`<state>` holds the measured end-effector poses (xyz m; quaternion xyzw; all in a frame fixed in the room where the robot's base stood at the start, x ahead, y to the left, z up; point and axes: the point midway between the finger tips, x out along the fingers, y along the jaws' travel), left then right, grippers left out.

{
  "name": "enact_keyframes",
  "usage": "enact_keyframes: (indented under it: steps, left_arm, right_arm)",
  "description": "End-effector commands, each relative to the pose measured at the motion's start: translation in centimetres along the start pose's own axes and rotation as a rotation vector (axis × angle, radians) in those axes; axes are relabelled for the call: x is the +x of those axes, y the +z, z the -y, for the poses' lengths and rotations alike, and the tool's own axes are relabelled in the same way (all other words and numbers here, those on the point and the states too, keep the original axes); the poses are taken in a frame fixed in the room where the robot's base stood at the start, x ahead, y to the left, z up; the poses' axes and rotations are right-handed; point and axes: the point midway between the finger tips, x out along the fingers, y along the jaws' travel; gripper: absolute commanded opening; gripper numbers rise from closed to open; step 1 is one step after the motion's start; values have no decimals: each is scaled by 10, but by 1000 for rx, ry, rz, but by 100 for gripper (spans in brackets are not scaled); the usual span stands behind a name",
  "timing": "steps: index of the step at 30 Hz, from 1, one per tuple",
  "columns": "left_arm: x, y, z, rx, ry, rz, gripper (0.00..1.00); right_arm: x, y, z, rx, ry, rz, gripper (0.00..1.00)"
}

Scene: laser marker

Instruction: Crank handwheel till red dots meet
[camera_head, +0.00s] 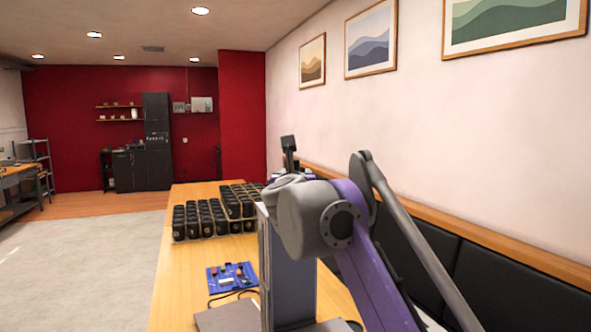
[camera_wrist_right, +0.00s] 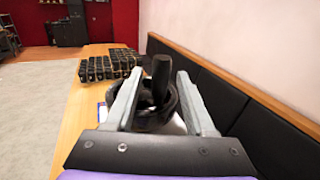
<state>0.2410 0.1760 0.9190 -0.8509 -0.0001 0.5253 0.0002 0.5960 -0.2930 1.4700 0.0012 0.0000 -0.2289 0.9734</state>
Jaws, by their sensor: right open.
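The laser marker's grey column (camera_head: 290,270) stands on the wooden table. A black upright piece, seemingly the crank handle (camera_head: 289,150), shows above its top. In the right wrist view, the black handle (camera_wrist_right: 161,78) rises from the dark handwheel (camera_wrist_right: 148,118). My right gripper (camera_wrist_right: 160,75) is open, with one finger on each side of the handle and visible gaps between. In the head view, my purple and grey right arm hides the gripper and much of the wheel. I cannot make out the red dots. My left gripper is not in view.
Several black cylindrical items stand in trays (camera_head: 215,212) farther along the table (camera_head: 185,290). Black padded panels and the wall run close along the right side. Open floor lies to the left.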

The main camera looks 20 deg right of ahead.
Motion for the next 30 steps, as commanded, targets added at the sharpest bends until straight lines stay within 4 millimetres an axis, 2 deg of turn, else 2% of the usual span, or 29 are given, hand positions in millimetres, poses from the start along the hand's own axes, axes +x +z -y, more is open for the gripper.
enact_keyframes:
  steps: [1,6,18,27,30]
  left_arm:
    - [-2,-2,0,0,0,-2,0]
    - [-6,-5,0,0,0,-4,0]
    - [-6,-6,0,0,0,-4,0]
    - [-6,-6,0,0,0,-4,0]
    - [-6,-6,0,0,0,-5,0]
  right_arm:
    - [9,1,0,0,-1,1,54]
    - [26,1,0,-1,0,1,54]
    - [32,0,0,-2,2,0,52]
    - [31,0,0,-2,2,0,0]
    - [31,0,0,-2,2,0,0]
